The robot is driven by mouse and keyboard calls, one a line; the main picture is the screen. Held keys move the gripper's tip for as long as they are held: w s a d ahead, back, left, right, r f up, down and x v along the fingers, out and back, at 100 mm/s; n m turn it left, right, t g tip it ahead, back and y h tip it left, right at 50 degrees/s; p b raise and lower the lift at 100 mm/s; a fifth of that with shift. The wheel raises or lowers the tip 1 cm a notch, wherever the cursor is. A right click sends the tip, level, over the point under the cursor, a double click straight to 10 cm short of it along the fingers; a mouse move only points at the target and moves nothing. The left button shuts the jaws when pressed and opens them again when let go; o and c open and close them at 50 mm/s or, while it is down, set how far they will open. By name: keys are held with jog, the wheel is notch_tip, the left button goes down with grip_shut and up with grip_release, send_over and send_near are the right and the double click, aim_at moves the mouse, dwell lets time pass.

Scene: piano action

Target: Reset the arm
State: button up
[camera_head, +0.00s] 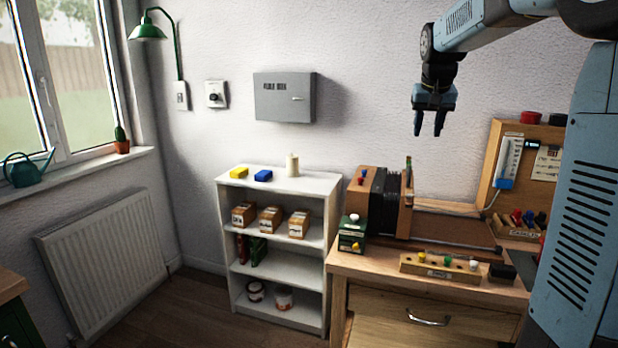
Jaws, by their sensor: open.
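My gripper (429,130) hangs in the air at the upper right, pointing down, with its two dark fingers apart and nothing between them. My arm (490,25) reaches in from the upper right and ends in the gripper. The gripper is above the wooden workbench (385,277) and apart from everything on it. A wooden device with black bellows (385,200) stands on the bench, below and to the left of the gripper.
A grey wall cabinet (284,97) hangs left of the gripper. A pegged wooden block (440,270) lies at the bench front. Air around the gripper is clear.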

jog(key=s+a+f, duration=0.2)
jog(key=s+f, duration=0.1)
jog(key=s, duration=0.8)
jog(key=s+a+f+n, duration=0.1)
jog(key=s+f, duration=0.3)
jog(key=s, duration=0.7)
jog(key=s+a+f+n+t+y, duration=0.1)
jog(key=s+a+f, duration=0.2)
jog(key=s, duration=0.9)
jog(key=shift+a+f, duration=0.25)
jog(key=shift+f, duration=0.3)
